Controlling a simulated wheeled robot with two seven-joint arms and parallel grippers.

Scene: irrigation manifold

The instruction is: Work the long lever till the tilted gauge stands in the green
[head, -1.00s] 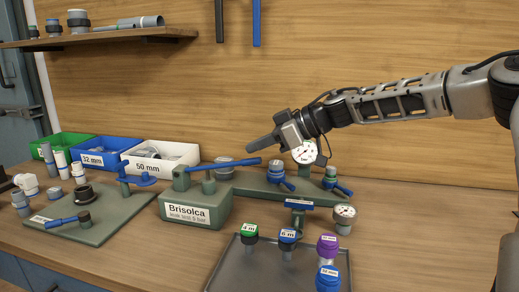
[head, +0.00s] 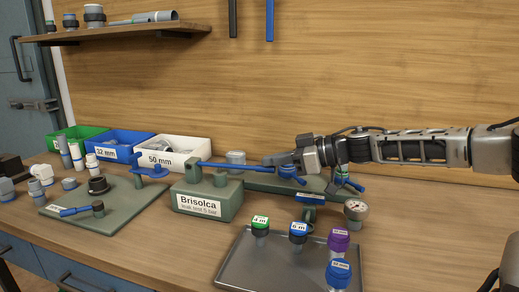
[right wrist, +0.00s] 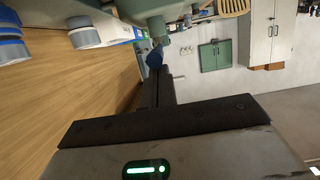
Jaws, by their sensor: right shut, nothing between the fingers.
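The long lever (head: 228,165), a blue bar, runs right from the grey-green pump block (head: 208,200) labelled Brisolca. It lies nearly level, its right end slightly low. My right gripper (head: 267,161) is shut and empty at the lever's right end, seemingly just above it; contact is unclear. In the right wrist view its dark fingers (right wrist: 163,90) point at a blue end (right wrist: 154,58), apparently the lever's. A small round gauge (head: 356,208) with a tilted white dial stands right of the block; its needle is too small to read. My left gripper is out of view.
A grey tray (head: 240,272) with several capped fittings lies in front. Blue-handled valves (head: 290,172) stand on the manifold behind, partly covered by my right arm. Labelled bins (head: 172,153) and a plate with fittings (head: 125,218) are at left.

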